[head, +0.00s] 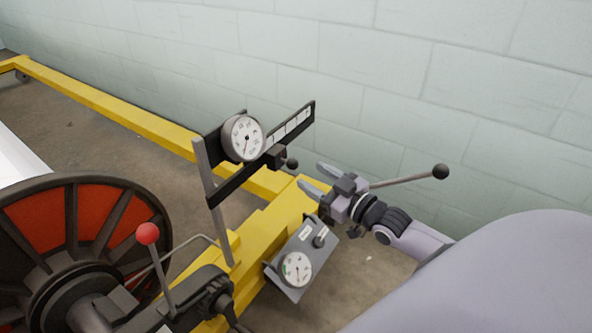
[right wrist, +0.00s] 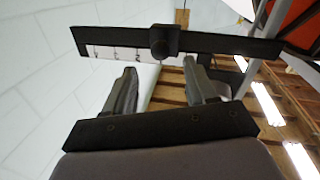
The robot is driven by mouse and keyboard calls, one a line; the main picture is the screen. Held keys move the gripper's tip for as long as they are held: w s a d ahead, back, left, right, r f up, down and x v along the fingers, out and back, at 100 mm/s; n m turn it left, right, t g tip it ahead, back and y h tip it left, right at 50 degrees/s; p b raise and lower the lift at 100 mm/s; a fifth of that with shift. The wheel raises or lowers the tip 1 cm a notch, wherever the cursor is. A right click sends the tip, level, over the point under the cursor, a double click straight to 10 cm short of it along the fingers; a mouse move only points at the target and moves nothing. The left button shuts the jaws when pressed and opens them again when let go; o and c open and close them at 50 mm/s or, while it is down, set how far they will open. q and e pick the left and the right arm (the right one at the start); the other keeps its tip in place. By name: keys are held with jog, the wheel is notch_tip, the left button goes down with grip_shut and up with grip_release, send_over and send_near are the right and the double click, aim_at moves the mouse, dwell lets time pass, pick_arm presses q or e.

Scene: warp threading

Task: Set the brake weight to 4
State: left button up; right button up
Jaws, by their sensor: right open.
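The brake weight, a dark block with a round black knob (head: 291,163), sits on a dark bar with a white marked scale (head: 288,131), toward the bar's left part. In the right wrist view the weight (right wrist: 165,41) shows on the bar, with the scale strip (right wrist: 120,53) to its left. The scale numbers are too small to read. My right gripper (head: 312,177) is open and empty, just right of and below the knob, apart from it. In the right wrist view its two fingers (right wrist: 165,85) point at the bar near the weight. My left gripper is not in view.
A round dial (head: 243,138) is fixed on the post above the bar. A grey box with a gauge (head: 297,268) and a lever with a black ball (head: 440,172) are close by. A red-knobbed lever (head: 147,234), a red-and-black wheel (head: 40,220) and yellow beams (head: 110,108) lie left.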

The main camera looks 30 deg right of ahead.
aim_at(297, 167)
pick_arm(q)
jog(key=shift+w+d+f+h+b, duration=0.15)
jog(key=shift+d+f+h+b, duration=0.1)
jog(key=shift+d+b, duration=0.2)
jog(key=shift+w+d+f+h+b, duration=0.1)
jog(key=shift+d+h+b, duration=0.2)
jog(key=shift+b, duration=0.2)
pick_arm(e)
jog(key=shift+w+a, duration=0.2)
jog(key=shift+w, duration=0.8)
jog(key=shift+w+a, duration=0.2)
jog(key=shift+w, duration=0.75)
jog(key=shift+w+a, duration=0.2)
jog(key=shift+w, duration=0.8)
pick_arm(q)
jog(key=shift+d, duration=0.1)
pick_arm(e)
grip_shut()
